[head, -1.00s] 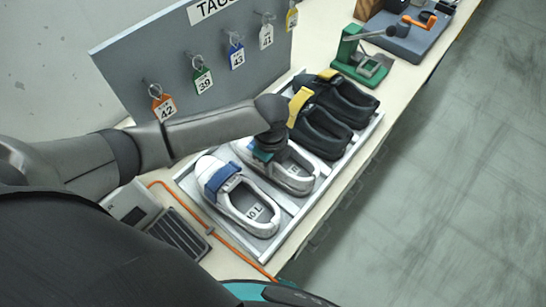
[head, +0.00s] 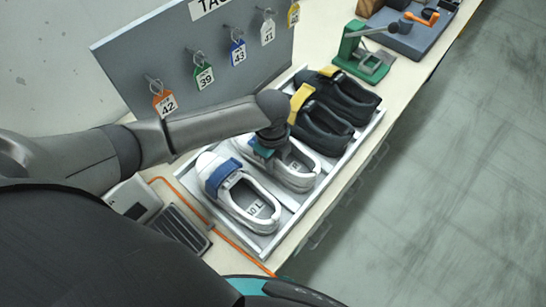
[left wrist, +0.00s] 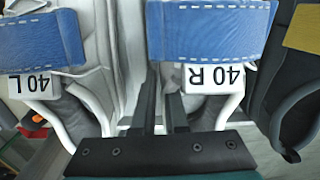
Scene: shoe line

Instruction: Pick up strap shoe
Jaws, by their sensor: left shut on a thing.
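A white shoe with a blue strap, labelled 40 R (left wrist: 213,76), sits in the tray, partly hidden under my left arm in the head view (head: 299,170). My left gripper (left wrist: 160,105) points down at it, with its two dark fingers close together on the shoe's side wall beside the label. The fingertips are hidden in the head view. A matching white shoe labelled 40 L (head: 234,193) lies to its left in the tray and also shows in the left wrist view (left wrist: 27,84). My right gripper is not in view.
Black shoes with yellow straps (head: 322,128) fill the tray's far end. A grey tag board (head: 195,60) with hanging tags stands behind the tray (head: 291,225). A green device (head: 364,62) stands beyond. An orange cable (head: 235,243) runs along the near side.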

